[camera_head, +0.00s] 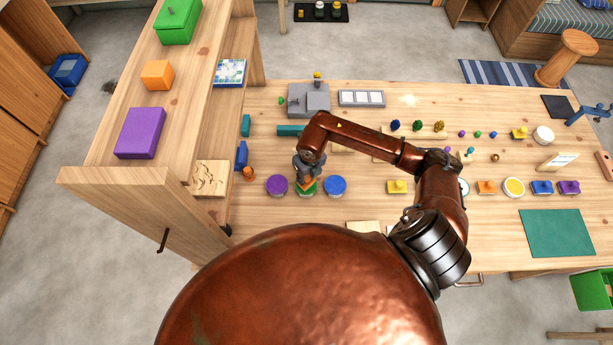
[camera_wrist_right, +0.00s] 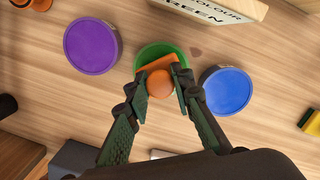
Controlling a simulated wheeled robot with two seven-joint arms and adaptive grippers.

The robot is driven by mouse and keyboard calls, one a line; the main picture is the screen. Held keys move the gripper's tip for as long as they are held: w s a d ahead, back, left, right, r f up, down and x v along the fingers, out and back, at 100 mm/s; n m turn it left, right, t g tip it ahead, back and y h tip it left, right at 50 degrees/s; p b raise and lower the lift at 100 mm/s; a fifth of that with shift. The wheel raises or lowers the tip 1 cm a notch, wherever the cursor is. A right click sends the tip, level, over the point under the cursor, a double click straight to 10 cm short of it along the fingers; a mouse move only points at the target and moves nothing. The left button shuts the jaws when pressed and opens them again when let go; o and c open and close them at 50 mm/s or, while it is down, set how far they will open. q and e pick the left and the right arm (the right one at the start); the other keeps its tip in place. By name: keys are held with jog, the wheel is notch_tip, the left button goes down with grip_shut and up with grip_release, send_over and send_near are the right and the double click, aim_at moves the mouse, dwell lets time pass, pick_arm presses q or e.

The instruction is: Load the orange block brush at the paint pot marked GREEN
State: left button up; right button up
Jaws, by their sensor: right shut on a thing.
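My right gripper (camera_head: 308,172) is shut on the orange block brush (camera_wrist_right: 160,84), its two fingers on either side of the round orange knob. The green paint pot (camera_wrist_right: 152,52) is directly beneath the brush and partly hidden by it; its green also shows in the head view (camera_head: 306,192). The brush overlaps the pot's opening in the wrist view; I cannot tell whether it touches the paint. A sign (camera_wrist_right: 215,8) with the letters "COLOUR" and "REEN" stands beside the pots. My left gripper is not in view.
A purple pot (camera_wrist_right: 92,46) and a blue pot (camera_wrist_right: 227,90) flank the green one closely. A wooden shelf unit (camera_head: 130,195) rises at the left. Other orange and yellow blocks (camera_head: 487,187) sit at the right of the table, near a green mat (camera_head: 557,233).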

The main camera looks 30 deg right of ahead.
jog(key=shift+r+p, duration=2.1)
jog(key=shift+r, duration=1.4)
jog(key=n, duration=0.1)
jog(key=n+b, duration=0.1)
jog(key=a+n, duration=0.1)
jog(key=shift+w+r+n, duration=0.1)
jog(key=shift+r+n, duration=0.15)
jog(key=shift+n, duration=0.15)
jog(key=s+a+r+n+g+b, duration=0.1)
jog(key=a+r+n+b, duration=0.1)
jog(key=n, duration=1.4)
jog(key=s+a+r+n+g+b, duration=0.1)
jog(key=a+r+n+b, duration=0.2)
jog(key=n, duration=1.2)
jog(key=r+b, duration=0.2)
jog(key=b, duration=0.1)
jog(key=shift+a+n+g, duration=0.15)
jog(key=shift+n+g, duration=0.25)
